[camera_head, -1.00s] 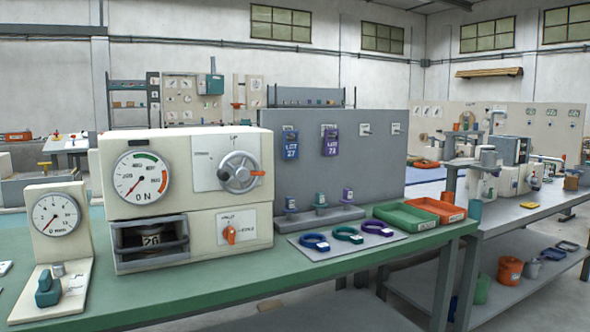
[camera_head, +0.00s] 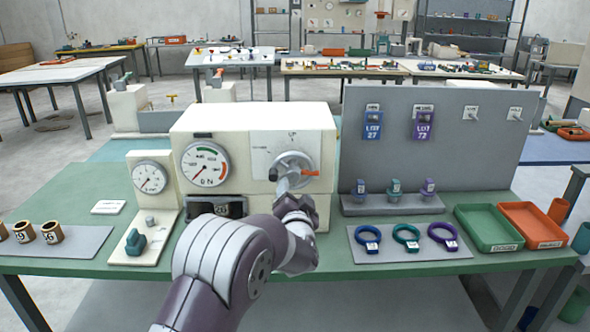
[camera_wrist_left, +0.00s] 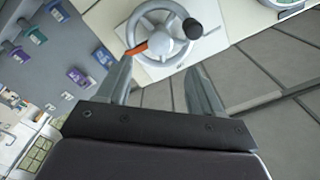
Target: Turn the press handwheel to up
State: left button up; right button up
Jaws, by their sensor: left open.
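The press (camera_head: 245,125) is a cream box on the green bench. Its grey handwheel (camera_head: 295,170) is on the upper right of the front face, with an orange pointer (camera_head: 310,173) toward the right in the head view and an "UP" mark above the wheel. In the left wrist view the handwheel (camera_wrist_left: 163,32) shows its spokes, a dark knob and the orange pointer (camera_wrist_left: 137,49). My left gripper (camera_head: 284,185) is in front of the wheel's lower left. In the left wrist view its two fingers (camera_wrist_left: 160,82) are apart and empty, short of the wheel. My right gripper is not seen.
A gauge block (camera_head: 152,190) stands left of the press. A grey panel (camera_head: 430,150) with tags stands to the right. Coloured rings lie on a grey mat (camera_head: 408,255), beside a green tray (camera_head: 488,232) and an orange tray (camera_head: 530,222).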

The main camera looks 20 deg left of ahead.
aim_at(294, 176)
pick_arm(q)
jog(key=p+x, duration=0.1)
jog(key=x, duration=0.6)
jog(key=shift+w+a, duration=0.1)
jog(key=shift+w, duration=0.05)
jog(key=shift+w+f, duration=0.1)
jog(key=shift+w, duration=0.1)
jog(key=c, duration=1.1)
